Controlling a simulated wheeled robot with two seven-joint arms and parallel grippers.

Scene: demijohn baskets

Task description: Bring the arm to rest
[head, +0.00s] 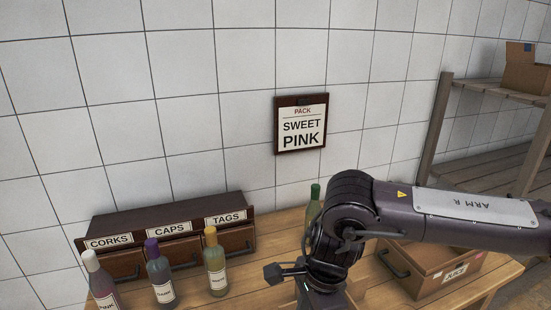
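My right arm (470,205), marked ARM R, reaches in from the right edge and bends down at a dark joint in the middle of the head view. The body of my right gripper (325,298) shows at the bottom edge, below the wrist. Its fingers are cut off by the frame, so I cannot see whether it is open or holds anything. A small dark part (275,273) sticks out to the left of the wrist. My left arm and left gripper do not show.
Bottles with white (100,283), purple (160,275) and yellow (215,265) tops stand before a drawer unit (165,215). A green bottle (314,205) stands beside my arm. A JUICE box (440,270) sits below my forearm. A PACK SWEET PINK sign (301,124) hangs behind.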

